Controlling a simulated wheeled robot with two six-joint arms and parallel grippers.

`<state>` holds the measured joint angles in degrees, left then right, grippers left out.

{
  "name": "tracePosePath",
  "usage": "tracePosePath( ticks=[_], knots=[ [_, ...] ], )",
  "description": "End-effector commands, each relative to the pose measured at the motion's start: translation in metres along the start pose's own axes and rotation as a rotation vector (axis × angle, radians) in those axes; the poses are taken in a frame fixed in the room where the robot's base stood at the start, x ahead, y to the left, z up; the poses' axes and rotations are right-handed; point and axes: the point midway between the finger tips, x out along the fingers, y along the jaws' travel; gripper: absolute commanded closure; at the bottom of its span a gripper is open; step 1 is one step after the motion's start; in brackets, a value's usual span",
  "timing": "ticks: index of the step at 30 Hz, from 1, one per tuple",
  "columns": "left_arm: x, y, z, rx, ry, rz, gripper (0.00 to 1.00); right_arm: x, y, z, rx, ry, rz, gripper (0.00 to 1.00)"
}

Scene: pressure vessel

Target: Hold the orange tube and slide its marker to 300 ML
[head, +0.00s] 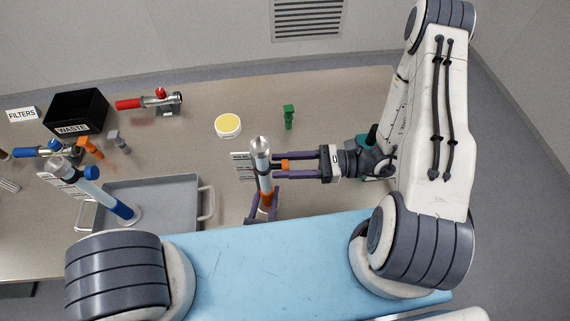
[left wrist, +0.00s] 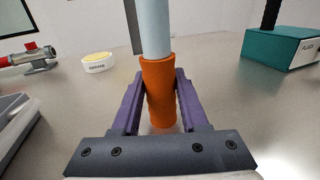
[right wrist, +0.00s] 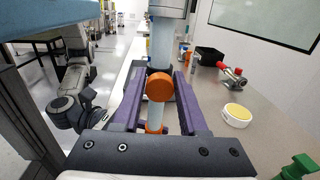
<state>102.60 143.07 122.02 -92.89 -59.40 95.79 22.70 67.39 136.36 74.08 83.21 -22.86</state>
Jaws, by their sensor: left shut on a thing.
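The orange tube (head: 260,160) stands upright, a pale clear cylinder with a silver cap, a scale card beside it and an orange lower sleeve. My left gripper (head: 265,204) is shut on this sleeve, which also shows between its fingers in the left wrist view (left wrist: 160,95). The marker (right wrist: 159,87) is an orange slider with a round knob facing my right gripper. My right gripper (head: 274,166) comes in from the right, its fingers apart on both sides of the marker knob. The scale's numbers are too small to read.
A black waste bin (head: 76,112), red valve (head: 150,103), yellow-topped dish (head: 228,125) and green piece (head: 289,117) are farther back.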

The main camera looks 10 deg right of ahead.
Motion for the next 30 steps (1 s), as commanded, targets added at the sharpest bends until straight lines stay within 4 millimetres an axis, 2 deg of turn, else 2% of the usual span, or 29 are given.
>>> tracePosePath(
  ticks=[2, 17, 23, 30],
  knots=[
    [0.0, 0.001, -0.001, 0.002, 0.002, 0.001, 1.0, 0.0, 0.0, 0.0, 0.0, 0.0, -0.001, 0.31],
    [0.0, 0.0, -0.001, 0.003, 0.001, -0.001, 1.0, -0.004, -0.001, -0.001, -0.001, 0.001, -0.002, 0.31],
    [0.0, 0.0, -0.001, 0.003, 0.001, -0.001, 1.0, -0.033, -0.001, -0.001, -0.002, 0.002, -0.008, 0.31],
    [0.0, 0.0, -0.001, 0.003, 0.001, -0.001, 1.0, -0.085, -0.001, -0.001, -0.004, 0.003, -0.006, 0.31]
  ],
)
